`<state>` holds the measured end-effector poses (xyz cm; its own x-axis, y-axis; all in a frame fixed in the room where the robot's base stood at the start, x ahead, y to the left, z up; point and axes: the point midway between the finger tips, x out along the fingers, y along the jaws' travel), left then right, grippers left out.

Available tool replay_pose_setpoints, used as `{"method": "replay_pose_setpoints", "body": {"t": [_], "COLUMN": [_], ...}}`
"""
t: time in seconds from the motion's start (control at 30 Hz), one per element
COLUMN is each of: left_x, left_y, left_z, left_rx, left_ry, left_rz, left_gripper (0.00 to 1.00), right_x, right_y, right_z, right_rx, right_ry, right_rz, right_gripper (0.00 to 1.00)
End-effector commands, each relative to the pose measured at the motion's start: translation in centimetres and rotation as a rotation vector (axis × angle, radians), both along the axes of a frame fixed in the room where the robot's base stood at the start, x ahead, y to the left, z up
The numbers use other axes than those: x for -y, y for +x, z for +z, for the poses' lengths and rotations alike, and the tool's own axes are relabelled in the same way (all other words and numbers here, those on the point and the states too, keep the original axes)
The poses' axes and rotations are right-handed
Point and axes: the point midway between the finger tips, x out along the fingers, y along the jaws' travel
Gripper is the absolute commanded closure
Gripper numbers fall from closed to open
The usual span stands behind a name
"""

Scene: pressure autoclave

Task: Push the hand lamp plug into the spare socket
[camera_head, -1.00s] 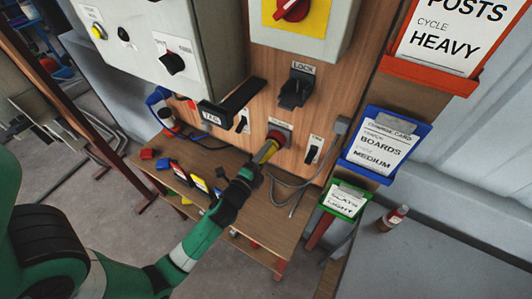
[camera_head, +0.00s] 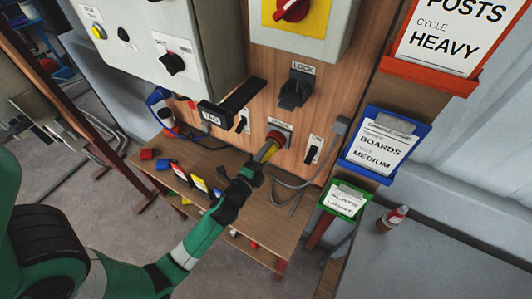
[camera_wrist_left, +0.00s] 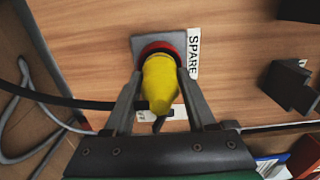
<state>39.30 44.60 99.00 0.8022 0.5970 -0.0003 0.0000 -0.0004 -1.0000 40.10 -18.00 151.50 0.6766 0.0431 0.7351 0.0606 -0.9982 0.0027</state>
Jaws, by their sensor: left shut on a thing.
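The yellow hand lamp plug (camera_wrist_left: 160,84) is between the fingers of my left gripper (camera_wrist_left: 158,90), which is shut on it. Its front end meets the red ring of the spare socket (camera_wrist_left: 138,46), on a grey plate beside a SPARE label (camera_wrist_left: 193,52). How deep the plug sits cannot be told. In the head view the plug (camera_head: 266,150) points up at the red socket (camera_head: 277,136) on the wooden panel, with my left gripper (camera_head: 256,165) behind it. The hand lamp (camera_head: 160,108), blue and dark, hangs at the panel's left side. My right gripper is out of view.
Black switches (camera_head: 314,151) and a LOCK handle (camera_head: 296,90) stand out from the panel near the socket. A grey cable (camera_head: 290,184) loops right of my gripper. Below is a wooden shelf (camera_head: 262,225) with coloured cards. Card holders (camera_head: 383,145) are at the right.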

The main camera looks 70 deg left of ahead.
Motion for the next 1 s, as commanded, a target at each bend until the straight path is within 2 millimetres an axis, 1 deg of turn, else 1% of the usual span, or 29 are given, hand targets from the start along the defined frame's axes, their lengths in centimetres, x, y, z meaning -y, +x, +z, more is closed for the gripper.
{"method": "replay_pose_setpoints", "body": {"t": [0.4,0.43,0.6,0.87,1.0], "left_x": [-0.52,-0.5,-0.49,-0.47,-0.01], "left_y": [0.7,0.67,0.66,0.62,0.03], "left_z": [0.06,0.04,0.02,-0.07,-0.16], "left_rx": [0.001,0.001,0.001,-0.001,-0.002], "left_ry": [0.001,0.001,0.001,-0.001,0.0], "left_rz": [0.0,0.0,0.0,0.0,0.0], "left_gripper": [1.0,0.38,0.09,0.09,0.09], "right_x": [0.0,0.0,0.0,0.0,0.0], "right_y": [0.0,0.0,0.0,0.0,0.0], "right_z": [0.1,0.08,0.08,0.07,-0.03], "right_rx": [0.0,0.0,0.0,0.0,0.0], "right_ry": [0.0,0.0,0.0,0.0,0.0], "right_rz": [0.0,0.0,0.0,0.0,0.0], "right_gripper": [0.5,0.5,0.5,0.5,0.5]}}
